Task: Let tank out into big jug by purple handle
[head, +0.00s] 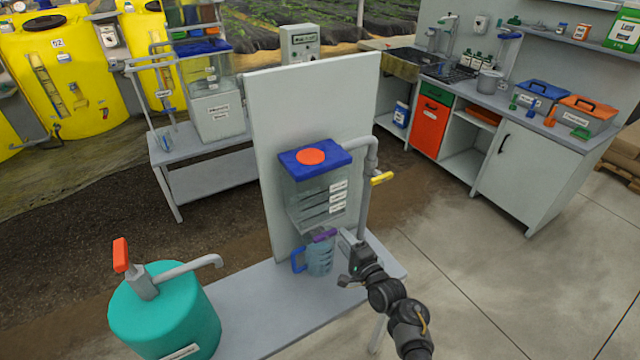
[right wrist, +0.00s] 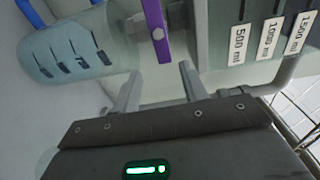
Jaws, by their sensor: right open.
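The clear tank (head: 310,203) with a blue lid and orange cap is mounted on a grey upright panel. Its purple handle (head: 325,235) is under the tank, above the jug. The jug (head: 319,262), clear bluish with a blue handle, stands upright on the bench below. My right gripper (head: 345,237) is open and empty, just right of the purple handle. In the right wrist view the purple handle (right wrist: 155,22) lies just beyond the fingertips (right wrist: 159,82), apart from them, with the jug (right wrist: 70,50) at left and the tank's volume labels (right wrist: 268,38) at right. My left gripper is out of view.
A yellow handle (head: 382,178) sits on the grey pipe (head: 363,205) right of the tank. A teal drum (head: 165,315) with an orange-handled pump and spout stands at the left. The bench (head: 270,300) is clear in front of the jug.

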